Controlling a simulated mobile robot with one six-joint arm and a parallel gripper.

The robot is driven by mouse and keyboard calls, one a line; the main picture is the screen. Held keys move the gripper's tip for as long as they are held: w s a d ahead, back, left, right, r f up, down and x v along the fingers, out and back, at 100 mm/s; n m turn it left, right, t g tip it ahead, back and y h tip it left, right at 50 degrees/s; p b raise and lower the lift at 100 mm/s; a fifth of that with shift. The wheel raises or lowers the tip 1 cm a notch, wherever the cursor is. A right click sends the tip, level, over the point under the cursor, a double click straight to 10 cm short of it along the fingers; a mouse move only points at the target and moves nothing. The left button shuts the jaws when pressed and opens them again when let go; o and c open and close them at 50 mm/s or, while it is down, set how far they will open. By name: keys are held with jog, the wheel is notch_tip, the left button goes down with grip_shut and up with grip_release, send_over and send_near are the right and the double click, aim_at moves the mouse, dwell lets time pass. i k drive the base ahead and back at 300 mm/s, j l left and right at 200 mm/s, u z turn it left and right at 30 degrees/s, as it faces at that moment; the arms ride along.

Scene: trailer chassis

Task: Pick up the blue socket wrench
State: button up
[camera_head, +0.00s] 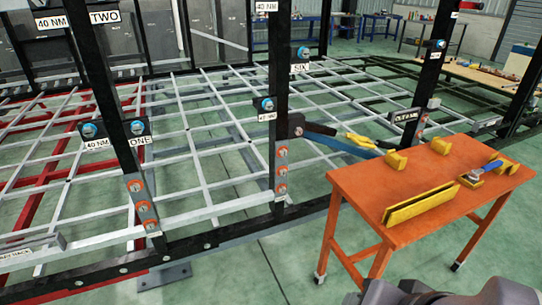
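A long blue-handled tool (345,146) reaches from a dark head beside the middle black post to near a yellow block (396,160) on the orange table (350,187). Whether it touches the post or the block is unclear. A smaller tool with a blue end (493,166) lies on a yellow piece (471,180) at the table's right side. Which of the two is the blue socket wrench, I cannot tell for sure. Dark grey parts of my own body show at the bottom right. My gripper's fingers are not in view.
A yellow tool (360,141) lies just behind the long blue one. A second yellow block (441,146) and a long yellow holder (420,205) are on the table. The chassis frame (210,180) with upright black posts fills the left. Green floor (245,280) is clear in front.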

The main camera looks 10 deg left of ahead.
aim_at(473, 177)
jog(key=i+l+z, duration=0.15)
jog(key=i+l, duration=0.4)
jog(key=i+l+z, duration=0.2)
jog(key=i+l, duration=0.35)
jog(key=l, duration=0.15)
jog(key=i+l+z, duration=0.15)
jog(key=i+l, duration=0.4)
jog(key=i+l+z, duration=0.2)
jog(key=i+l, duration=0.2)
jog(key=i, duration=0.3)
